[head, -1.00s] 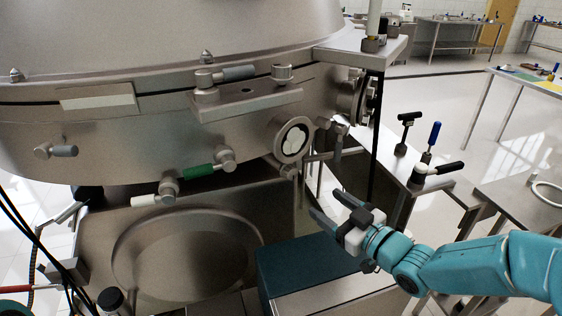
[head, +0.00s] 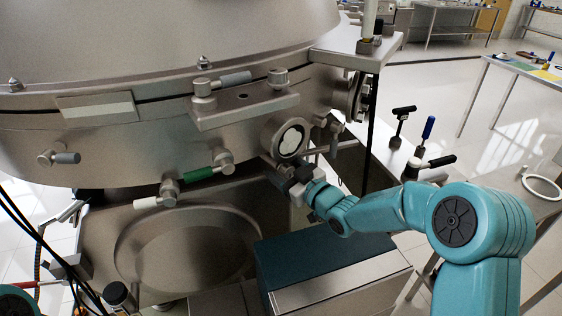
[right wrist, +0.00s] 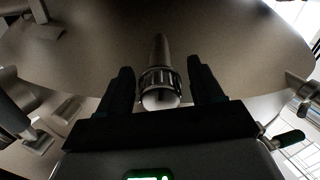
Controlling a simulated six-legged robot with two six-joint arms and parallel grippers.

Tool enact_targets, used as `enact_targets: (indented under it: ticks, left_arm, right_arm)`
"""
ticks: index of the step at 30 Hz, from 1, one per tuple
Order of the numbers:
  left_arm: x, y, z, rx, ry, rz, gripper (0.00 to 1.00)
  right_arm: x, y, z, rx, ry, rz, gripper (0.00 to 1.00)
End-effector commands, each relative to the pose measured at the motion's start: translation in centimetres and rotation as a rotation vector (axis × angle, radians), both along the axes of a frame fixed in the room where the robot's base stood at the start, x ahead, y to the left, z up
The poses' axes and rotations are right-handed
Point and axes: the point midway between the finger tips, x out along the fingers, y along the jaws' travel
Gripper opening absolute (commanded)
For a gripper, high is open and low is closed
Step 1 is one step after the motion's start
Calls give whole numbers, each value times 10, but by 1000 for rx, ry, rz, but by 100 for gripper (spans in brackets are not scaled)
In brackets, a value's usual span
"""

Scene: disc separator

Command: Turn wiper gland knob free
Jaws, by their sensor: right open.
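A metal knob with a ribbed collar and a rounded pale end (right wrist: 160,97) shows in the right wrist view, with a thin stem running up from it. I take it for the wiper gland knob. My right gripper (right wrist: 160,84) is open, one dark finger on each side of the knob, with gaps still showing. In the head view my right gripper (head: 279,170) is at the separator's lower rim, just below the round white-faced port (head: 285,138). The knob cannot be made out there, behind the gripper. My left gripper is out of view.
The steel separator body (head: 120,125) fills the left, with a green-handled valve (head: 199,174) left of my gripper. A dark teal box (head: 320,255) stands below my arm. Black- and blue-handled tools (head: 427,130) stand on a bench to the right.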

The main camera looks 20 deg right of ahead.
Motion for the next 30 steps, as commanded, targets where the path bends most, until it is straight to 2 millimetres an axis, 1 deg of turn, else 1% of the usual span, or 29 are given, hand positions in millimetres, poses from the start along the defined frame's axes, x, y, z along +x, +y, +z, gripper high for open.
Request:
enact_targets:
  ticks: [1, 4, 11, 12, 14, 15, 17, 22, 25, 30]
  left_arm:
    - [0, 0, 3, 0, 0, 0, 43]
    - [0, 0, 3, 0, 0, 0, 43]
    - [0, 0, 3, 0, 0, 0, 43]
    - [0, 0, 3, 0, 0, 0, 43]
    - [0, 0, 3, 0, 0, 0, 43]
    - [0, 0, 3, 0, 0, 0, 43]
    - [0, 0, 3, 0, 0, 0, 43]
    - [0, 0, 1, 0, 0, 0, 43]
    - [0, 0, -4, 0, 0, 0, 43]
    - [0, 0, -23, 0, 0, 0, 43]
  right_arm:
    - [4, 2, 1, 0, 0, 1, 66]
    - [10, 3, 0, 0, -1, -1, 66]
    - [11, 4, -1, 0, 0, -1, 66]
    - [11, 4, 0, 0, 0, -1, 63]
    - [11, 4, 0, 0, 0, -1, 43]
    - [10, 4, 0, 0, 0, -1, 30]
    - [10, 4, 0, 0, 0, 0, 11]
    - [10, 4, -1, -2, -2, 0, 10]
    - [10, 4, -2, -15, -8, -1, 10]
    - [10, 4, -5, -72, -34, 0, 10]
